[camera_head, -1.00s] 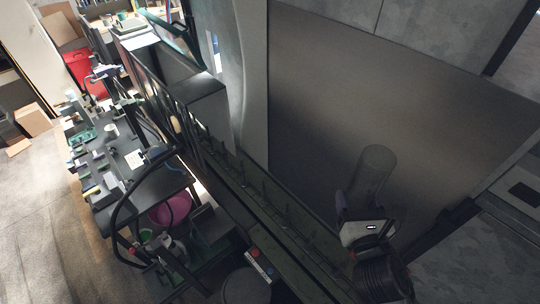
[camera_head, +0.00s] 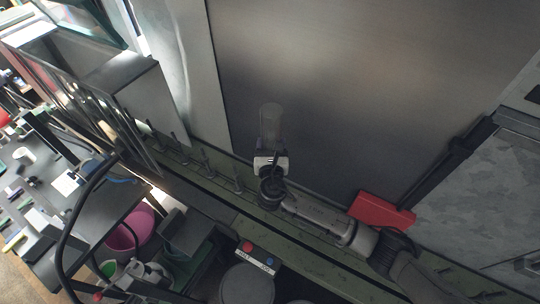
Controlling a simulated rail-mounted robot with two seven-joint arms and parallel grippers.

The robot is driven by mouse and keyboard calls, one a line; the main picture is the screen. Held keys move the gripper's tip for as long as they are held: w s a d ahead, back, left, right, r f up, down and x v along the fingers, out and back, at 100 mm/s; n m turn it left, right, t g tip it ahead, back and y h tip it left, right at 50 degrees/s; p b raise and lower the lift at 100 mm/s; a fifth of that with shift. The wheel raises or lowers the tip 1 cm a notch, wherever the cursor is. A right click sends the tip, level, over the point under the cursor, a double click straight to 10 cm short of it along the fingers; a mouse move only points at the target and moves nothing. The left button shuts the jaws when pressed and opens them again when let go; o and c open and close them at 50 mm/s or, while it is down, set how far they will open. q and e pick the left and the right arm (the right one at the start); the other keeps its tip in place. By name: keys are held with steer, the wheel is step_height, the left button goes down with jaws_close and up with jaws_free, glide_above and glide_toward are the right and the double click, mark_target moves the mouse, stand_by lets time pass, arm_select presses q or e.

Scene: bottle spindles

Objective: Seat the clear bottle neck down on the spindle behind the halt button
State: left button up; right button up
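The clear bottle (camera_head: 270,124) is a smoky see-through cylinder in front of the large metal panel. Its broad end points up in the picture, and its lower part is hidden by my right gripper (camera_head: 271,158). The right gripper appears shut around that lower part; its fingertips are hard to make out. The neck cannot be seen clearly. Thin upright spindles stand in a row on the green rail, the nearest clear one (camera_head: 238,180) just left of the gripper. The red halt button (camera_head: 248,247) sits on a small panel in front of the rail. My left gripper is not in view.
A blue button (camera_head: 268,261) is beside the red one. A red box (camera_head: 381,212) stands at the rail behind my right arm. A pink bin (camera_head: 129,229) and a cluttered table lie further left.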

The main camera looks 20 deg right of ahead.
steer(key=shift+w+d+f+h+b, duration=0.15)
steer(key=shift+w+f+b, duration=0.2)
steer(key=shift+f, duration=0.25)
steer(key=shift+w+a+f+h+b, duration=0.15)
steer(key=shift+w+f+b, duration=0.1)
steer(key=shift+w+f, duration=0.3)
steer(key=shift+s+d+f+b, duration=0.1)
steer(key=shift+f+b, duration=0.7)
steer(key=shift+f, duration=0.05)
step_height(320, 180, down, 3)
steer(key=b, duration=0.3)
steer(key=shift+r, duration=0.3)
steer(key=shift+p, duration=0.4)
